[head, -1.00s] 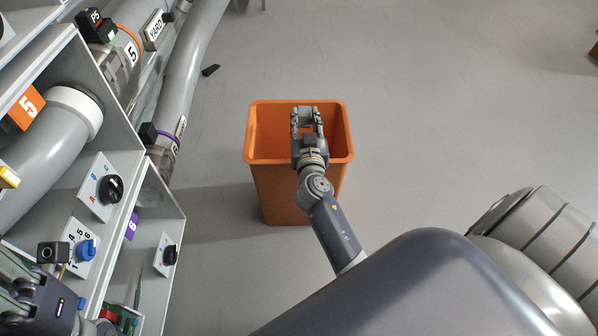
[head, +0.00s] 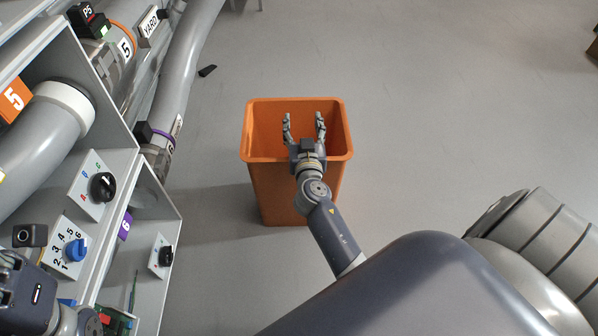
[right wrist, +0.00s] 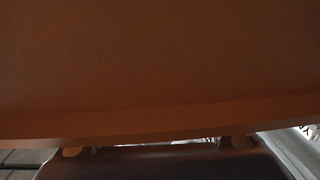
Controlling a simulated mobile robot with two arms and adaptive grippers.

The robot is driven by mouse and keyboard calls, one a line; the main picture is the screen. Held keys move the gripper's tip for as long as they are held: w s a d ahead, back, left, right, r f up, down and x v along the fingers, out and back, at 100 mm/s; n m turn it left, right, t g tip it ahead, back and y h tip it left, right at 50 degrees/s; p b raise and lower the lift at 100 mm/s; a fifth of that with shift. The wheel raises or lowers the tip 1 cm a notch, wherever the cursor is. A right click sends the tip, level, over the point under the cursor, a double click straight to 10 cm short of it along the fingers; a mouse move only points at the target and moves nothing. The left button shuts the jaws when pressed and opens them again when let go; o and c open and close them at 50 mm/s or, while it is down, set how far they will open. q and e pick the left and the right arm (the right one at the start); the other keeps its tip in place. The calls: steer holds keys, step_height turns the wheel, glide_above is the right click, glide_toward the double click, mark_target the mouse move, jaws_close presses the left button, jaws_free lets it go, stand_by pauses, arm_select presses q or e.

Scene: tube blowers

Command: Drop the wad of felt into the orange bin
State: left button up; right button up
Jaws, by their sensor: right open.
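The orange bin (head: 278,195) stands on the floor in the middle of the head view. My right gripper (head: 304,118) is over the bin's mouth, its two fingers spread wide with nothing seen between them. The right wrist view is mostly filled by a dark orange-brown surface of the bin (right wrist: 160,60). I cannot make out the wad of felt in any view; the bin's floor is hidden.
A grey cabinet with pipes stands along the left, carrying a black-knobbed panel (head: 103,186), a blue-knobbed panel (head: 74,250) and an orange tag (head: 14,98). The floor right of the bin is clear.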

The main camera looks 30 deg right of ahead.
step_height(320, 180, up, 10)
stand_by(0.6)
steer(key=shift+s+f, duration=0.1)
stand_by(0.3)
